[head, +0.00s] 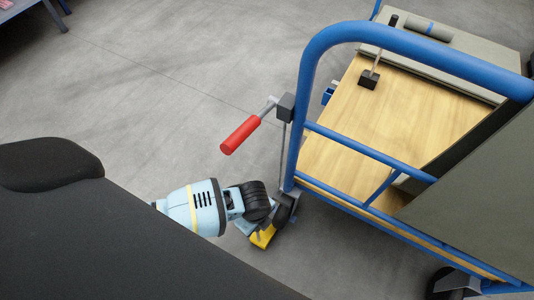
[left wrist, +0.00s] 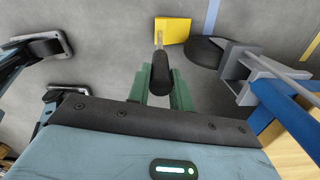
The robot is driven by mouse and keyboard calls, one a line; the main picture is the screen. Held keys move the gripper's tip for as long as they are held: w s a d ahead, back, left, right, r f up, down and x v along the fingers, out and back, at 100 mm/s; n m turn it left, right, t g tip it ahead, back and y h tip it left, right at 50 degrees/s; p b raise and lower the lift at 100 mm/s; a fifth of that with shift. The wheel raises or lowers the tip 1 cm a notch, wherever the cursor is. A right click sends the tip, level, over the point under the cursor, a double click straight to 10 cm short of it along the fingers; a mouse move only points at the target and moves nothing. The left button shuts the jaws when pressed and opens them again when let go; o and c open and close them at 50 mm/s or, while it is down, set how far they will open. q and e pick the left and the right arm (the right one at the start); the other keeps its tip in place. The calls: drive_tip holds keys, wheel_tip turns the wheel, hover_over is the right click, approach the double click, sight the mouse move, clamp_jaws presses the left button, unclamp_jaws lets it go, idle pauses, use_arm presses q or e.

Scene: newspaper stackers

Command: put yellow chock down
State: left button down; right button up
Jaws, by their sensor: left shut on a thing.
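The yellow chock (head: 262,237) is low beside the blue cart's near-left caster, partly hidden by my left gripper (head: 258,212). In the left wrist view the chock (left wrist: 173,30) lies beyond my left gripper (left wrist: 160,95), joined by a thin rod to a black handle (left wrist: 160,72). The left gripper's green fingers are shut on this handle. The chock is close to the dark caster wheel (left wrist: 206,51). I cannot tell whether it touches the wheel or rests fully on the floor. My right gripper is in neither view.
The blue-railed cart (head: 340,146) with a wooden deck (head: 395,118) fills the right side. A red-handled lever (head: 241,135) sticks out from its left post. A mallet-like tool (head: 369,79) is on the deck.

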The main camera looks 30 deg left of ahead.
use_arm(q)
drive_tip(key=d, duration=0.2)
drive_tip(key=d+f+b, duration=0.1)
drive_tip(key=shift+d+b, duration=0.3)
drive_tip(key=shift+d, duration=0.05)
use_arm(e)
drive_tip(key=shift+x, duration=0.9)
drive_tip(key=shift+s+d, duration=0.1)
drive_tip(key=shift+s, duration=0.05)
use_arm(q)
drive_tip(key=c, duration=1.3)
unclamp_jaws()
drive_tip(key=shift+s+f, duration=0.1)
drive_tip(key=shift+f, duration=0.05)
drive_tip(key=shift+o, duration=0.2)
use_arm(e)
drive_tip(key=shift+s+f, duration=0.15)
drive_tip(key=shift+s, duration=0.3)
